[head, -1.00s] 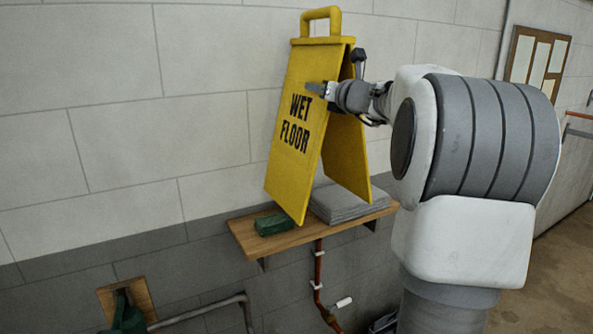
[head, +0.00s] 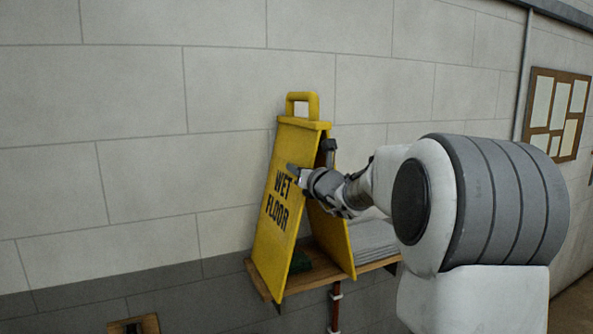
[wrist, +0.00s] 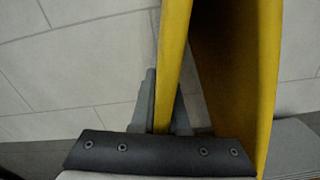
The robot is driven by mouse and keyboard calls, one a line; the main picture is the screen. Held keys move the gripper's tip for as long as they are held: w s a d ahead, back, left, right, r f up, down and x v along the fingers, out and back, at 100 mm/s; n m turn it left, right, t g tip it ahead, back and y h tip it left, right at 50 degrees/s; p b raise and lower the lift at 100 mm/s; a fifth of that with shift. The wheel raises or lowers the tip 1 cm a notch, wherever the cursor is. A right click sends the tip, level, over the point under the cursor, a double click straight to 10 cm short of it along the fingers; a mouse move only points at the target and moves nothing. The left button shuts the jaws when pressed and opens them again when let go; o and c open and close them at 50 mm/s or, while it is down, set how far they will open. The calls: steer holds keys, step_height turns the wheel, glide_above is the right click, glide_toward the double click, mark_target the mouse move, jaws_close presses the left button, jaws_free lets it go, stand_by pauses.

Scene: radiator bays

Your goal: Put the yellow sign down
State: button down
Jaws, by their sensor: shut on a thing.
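The yellow "WET FLOOR" sign (head: 279,190) is an A-frame with a handle on top, its two panels spread apart and its body leaning slightly. My gripper (head: 298,173) is shut on the right edge of its front panel, upper part. In the wrist view, the gripper's fingers (wrist: 165,108) lie on either side of the yellow panel (wrist: 172,55); the second panel (wrist: 240,60) is apart to the right. The sign's lower ends overlap the wooden shelf (head: 375,265) in the head view. I cannot tell whether they touch it.
A grey flat stack (head: 374,240) lies on the shelf to the right, partly hidden by the sign and my arm. A dark green object (head: 300,261) shows between the panels. A tiled wall (head: 140,130) stands behind. A notice board (head: 556,112) hangs at right.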

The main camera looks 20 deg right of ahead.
steer(key=shift+r, duration=0.15)
steer(key=c, duration=0.9)
jaws_free()
steer(key=shift+f, duration=0.2)
steer(key=shift+s+r, duration=0.1)
steer(key=shift+s, duration=0.05)
